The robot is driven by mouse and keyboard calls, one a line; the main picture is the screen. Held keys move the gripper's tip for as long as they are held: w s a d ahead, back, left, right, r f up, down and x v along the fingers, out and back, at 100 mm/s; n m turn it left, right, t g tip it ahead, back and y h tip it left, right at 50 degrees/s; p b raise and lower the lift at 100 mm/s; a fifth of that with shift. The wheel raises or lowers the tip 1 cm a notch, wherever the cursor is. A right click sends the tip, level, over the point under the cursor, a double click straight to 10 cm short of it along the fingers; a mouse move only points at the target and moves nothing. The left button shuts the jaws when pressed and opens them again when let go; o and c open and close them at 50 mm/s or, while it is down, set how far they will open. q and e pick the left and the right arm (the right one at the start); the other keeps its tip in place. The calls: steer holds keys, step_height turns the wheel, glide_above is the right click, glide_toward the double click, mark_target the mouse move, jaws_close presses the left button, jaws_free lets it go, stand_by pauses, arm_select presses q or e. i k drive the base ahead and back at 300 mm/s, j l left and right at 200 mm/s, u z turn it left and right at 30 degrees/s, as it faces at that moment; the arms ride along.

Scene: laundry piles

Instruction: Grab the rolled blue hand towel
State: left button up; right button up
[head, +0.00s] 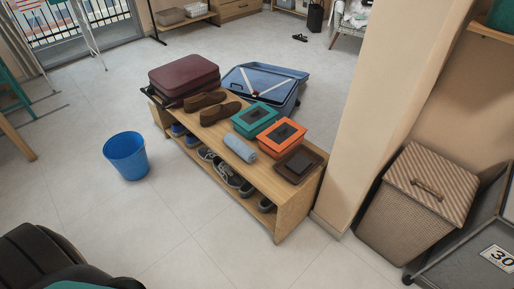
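The rolled blue hand towel (240,149) is a light blue roll lying on top of the wooden shoe bench (262,176), near its front edge. The teal box and the orange box lie just behind and beside it. I see no gripper in the head view, and nothing holds the towel.
On the bench are brown shoes (213,105), a teal box (256,120), an orange box (282,138) and a dark tray (299,164). A maroon suitcase (184,77), blue open suitcase (262,83), blue bin (127,156), pillar (385,90) and wicker hamper (415,205) surround it. Floor in front is clear.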

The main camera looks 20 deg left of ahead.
mark_target(245, 152)
steer(key=i+j+z, duration=0.1)
steer(key=j+z, duration=0.75)
steer(key=i+j, duration=0.05)
steer(key=j, duration=0.05)
